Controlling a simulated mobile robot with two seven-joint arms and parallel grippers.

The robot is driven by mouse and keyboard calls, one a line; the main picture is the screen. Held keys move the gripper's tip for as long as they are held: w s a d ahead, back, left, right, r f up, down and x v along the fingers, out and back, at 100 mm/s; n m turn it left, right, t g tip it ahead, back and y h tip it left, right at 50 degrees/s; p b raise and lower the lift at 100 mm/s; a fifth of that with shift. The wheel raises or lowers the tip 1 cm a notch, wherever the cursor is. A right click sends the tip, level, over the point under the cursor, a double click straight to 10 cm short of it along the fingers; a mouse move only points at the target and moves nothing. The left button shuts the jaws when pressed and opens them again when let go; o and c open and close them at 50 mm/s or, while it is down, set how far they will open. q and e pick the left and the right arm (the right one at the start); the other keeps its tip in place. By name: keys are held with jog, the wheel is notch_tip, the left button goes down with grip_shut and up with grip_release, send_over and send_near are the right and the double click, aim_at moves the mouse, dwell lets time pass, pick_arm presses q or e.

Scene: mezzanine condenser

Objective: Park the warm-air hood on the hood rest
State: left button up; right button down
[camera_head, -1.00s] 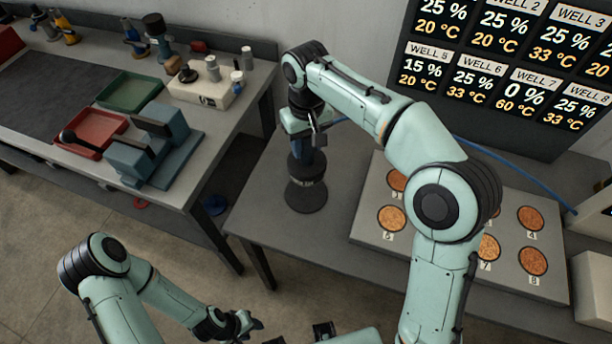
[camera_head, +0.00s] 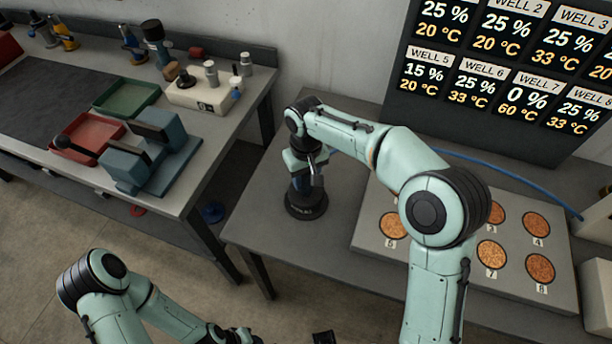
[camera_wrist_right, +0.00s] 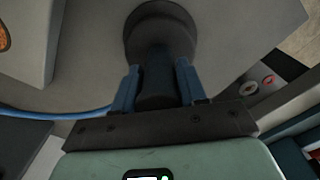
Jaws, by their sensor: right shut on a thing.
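My right gripper (camera_head: 305,166) is over the left part of the middle table. In the right wrist view its two blue fingers (camera_wrist_right: 157,88) are shut on the dark upright grip of the warm-air hood (camera_wrist_right: 158,65). The hood (camera_head: 303,188) is dark and upright below the gripper in the head view. A round black base (camera_head: 306,207) with small pale lettering shows at its foot; I cannot tell whether hood and rest touch. My left gripper (camera_head: 238,335) is at the bottom edge, partly cut off, and its fingers are unclear.
A grey well plate (camera_head: 450,270) with several orange-brown round wells lies right of the hood, partly behind my right arm. A blue hose (camera_head: 500,180) runs behind that arm. The left bench holds a green tray (camera_head: 127,98), a red tray (camera_head: 88,148) and a blue-grey block fixture (camera_head: 155,160).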

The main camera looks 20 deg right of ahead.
jog(key=shift+f, duration=0.15)
jog(key=c, duration=0.6)
grip_release()
notch_tip(320, 180, up, 12)
jog(key=shift+r+p, duration=0.2)
jog(key=shift+p, duration=0.9)
pick_arm(q)
jog(key=w+r, duration=0.1)
jog(key=r, duration=0.1)
jog(key=shift+w+r, duration=0.4)
